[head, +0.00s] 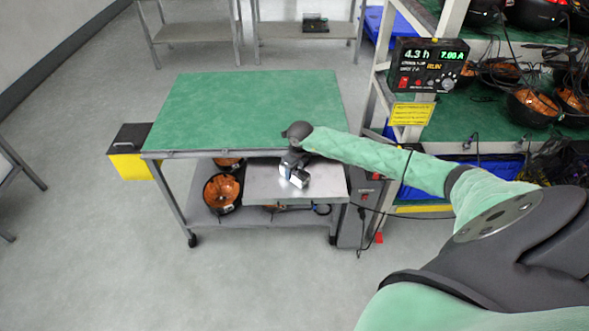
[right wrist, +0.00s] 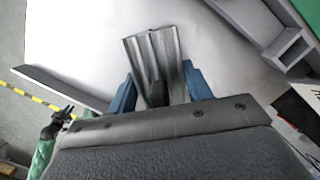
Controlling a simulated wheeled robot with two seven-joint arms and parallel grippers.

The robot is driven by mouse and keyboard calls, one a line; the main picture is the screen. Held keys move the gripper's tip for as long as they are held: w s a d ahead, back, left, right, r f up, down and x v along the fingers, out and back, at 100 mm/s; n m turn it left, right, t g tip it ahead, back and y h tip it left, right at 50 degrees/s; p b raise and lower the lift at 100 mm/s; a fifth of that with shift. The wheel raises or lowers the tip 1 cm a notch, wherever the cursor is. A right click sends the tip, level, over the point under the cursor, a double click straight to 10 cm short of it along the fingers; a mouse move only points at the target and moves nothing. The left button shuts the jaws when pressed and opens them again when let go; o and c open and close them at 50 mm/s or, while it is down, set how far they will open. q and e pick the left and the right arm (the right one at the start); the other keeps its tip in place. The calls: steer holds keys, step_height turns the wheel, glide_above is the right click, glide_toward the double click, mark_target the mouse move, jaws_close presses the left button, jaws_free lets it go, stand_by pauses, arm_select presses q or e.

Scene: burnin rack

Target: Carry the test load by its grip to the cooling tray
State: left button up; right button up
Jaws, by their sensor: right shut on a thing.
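My right gripper (head: 297,180) reaches down at the front of the cart, over a bare grey metal tray (head: 262,187) below the green top. In the right wrist view its blue fingertips (right wrist: 160,85) are shut on the test load (right wrist: 153,52), a grey ribbed metal piece with a dark grip between the fingers. A pale surface lies behind the load. I cannot tell whether the load touches it. The load's underside is hidden. My left gripper does not show in the head view.
The cart's green top (head: 250,110) is clear. Copper-coloured coils (head: 222,190) sit on its lower shelf. A yellow and black box (head: 130,152) is at its left. A rack with a lit meter (head: 428,66) and hanging cables stands at the right. Open floor lies left and in front.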

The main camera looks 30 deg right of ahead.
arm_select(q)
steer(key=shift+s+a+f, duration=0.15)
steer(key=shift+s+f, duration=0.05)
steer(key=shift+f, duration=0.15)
arm_select(e)
steer(key=shift+f, duration=0.35)
steer(key=o, duration=1.1)
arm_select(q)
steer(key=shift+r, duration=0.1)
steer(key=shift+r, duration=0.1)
